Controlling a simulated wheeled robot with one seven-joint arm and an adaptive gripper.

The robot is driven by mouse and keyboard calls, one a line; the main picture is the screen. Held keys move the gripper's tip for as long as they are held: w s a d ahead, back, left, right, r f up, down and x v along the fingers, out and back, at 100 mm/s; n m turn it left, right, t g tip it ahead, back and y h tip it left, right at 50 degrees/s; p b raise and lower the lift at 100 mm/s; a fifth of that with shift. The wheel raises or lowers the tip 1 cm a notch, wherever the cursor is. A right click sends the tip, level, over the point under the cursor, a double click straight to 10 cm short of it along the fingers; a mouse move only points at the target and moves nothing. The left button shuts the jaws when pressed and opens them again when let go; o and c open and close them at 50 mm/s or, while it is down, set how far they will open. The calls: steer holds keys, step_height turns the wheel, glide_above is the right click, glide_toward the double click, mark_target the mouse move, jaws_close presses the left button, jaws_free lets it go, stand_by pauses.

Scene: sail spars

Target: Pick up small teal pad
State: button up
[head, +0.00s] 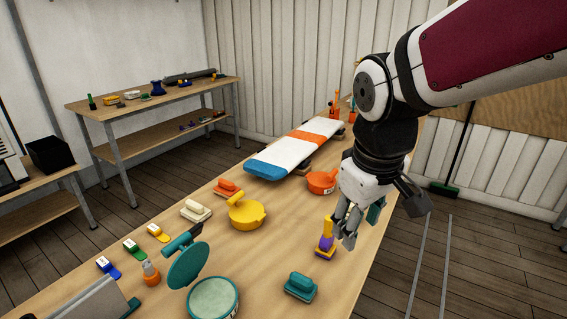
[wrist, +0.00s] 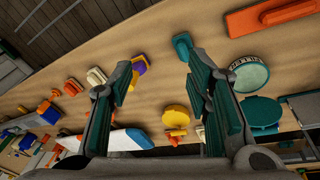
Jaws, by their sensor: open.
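The small teal pad (head: 300,287), a block with a rounded grip on top, lies on the workbench near its right edge. In the wrist view it also shows (wrist: 181,44), just beyond the tip of the right finger. My gripper (head: 345,232) is open and empty, above the bench near a purple and yellow tool. It is farther up the bench than the pad and apart from it. In the wrist view the two fingers (wrist: 162,75) are spread wide with bare table between them.
The purple and yellow tool (head: 325,242) stands close to my gripper. A round teal tub (head: 213,299) and a tilted teal disc with a handle (head: 188,265) are left of the pad. A yellow pan (head: 246,213) and orange pan (head: 321,181) lie farther back. Bare wood surrounds the pad.

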steer(key=w+a+f+n+g+b, duration=0.1)
steer(key=w+a+f+n, duration=0.25)
steer(key=f, duration=0.25)
steer(key=w+a+f+n+g, duration=0.2)
steer(key=w+a+f, duration=0.3)
steer(key=f, duration=0.1)
glide_above(301, 277)
steer(key=shift+y, duration=0.3)
step_height(301, 277, down, 8)
steer(key=shift+a+f, duration=0.1)
steer(key=shift+a, duration=0.05)
steer(key=shift+d+f+p, duration=0.2)
steer(key=shift+f+p, duration=0.15)
steer(key=shift+f, duration=2.6)
jaws_close()
